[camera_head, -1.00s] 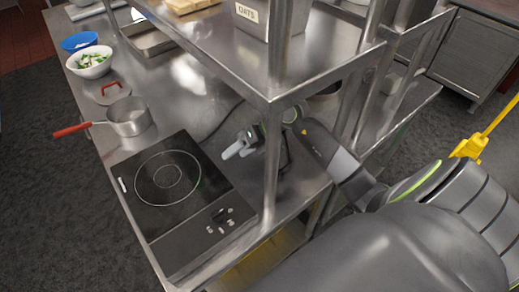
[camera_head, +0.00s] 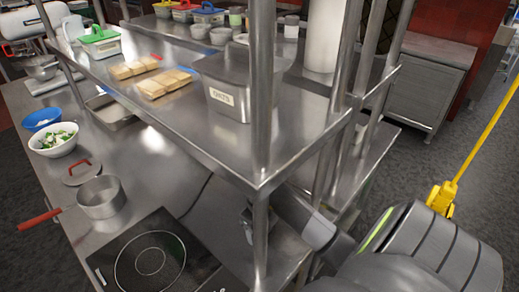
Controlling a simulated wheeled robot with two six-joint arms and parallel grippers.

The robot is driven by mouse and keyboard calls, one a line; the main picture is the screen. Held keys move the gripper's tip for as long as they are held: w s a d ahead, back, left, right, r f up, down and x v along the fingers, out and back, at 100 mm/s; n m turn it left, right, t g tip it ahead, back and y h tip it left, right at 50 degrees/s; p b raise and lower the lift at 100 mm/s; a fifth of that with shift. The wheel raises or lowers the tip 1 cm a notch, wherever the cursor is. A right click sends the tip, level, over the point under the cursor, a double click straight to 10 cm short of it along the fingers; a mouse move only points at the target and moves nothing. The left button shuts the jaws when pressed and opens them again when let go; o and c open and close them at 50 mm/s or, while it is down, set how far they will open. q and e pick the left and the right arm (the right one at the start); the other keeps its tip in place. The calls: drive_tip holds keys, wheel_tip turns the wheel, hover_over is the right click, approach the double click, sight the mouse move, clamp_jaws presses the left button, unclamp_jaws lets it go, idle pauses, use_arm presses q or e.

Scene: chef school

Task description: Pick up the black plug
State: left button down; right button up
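I cannot make out a black plug in this view. A dark cord (camera_head: 197,194) runs over the steel counter behind the black induction cooktop (camera_head: 150,262) and goes up under the shelf. My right arm comes in from the right and reaches under the shelf. Only a small part of my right gripper (camera_head: 247,222) shows beside the front shelf post. Its fingers are hidden by the shelf and post, so I cannot tell whether it is open or holds anything. My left gripper is not in view.
The steel shelf (camera_head: 190,115) and its front post (camera_head: 261,240) stand close to my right arm. A pot (camera_head: 101,197) with a red handle, a lid (camera_head: 82,173) and a salad bowl (camera_head: 53,140) sit on the left counter. An OATS bin (camera_head: 228,85) is on the shelf.

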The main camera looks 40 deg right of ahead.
drive_tip(key=shift+s+f+b, duration=0.15)
drive_tip(key=shift+f+b, duration=0.2)
drive_tip(key=shift+f, duration=0.25)
drive_tip(key=shift+s+a+f+b, duration=0.1)
drive_tip(key=shift+f+b, duration=0.3)
drive_tip(key=shift+f, duration=0.1)
wheel_tip(320, 180, down, 3)
drive_tip(key=shift+s+a+r+p, duration=0.1)
drive_tip(key=shift+a+r+p, duration=0.05)
drive_tip(key=shift+p, duration=0.75)
drive_tip(key=shift+f, duration=0.4)
drive_tip(key=c, duration=1.1)
drive_tip(key=shift+o, duration=0.2)
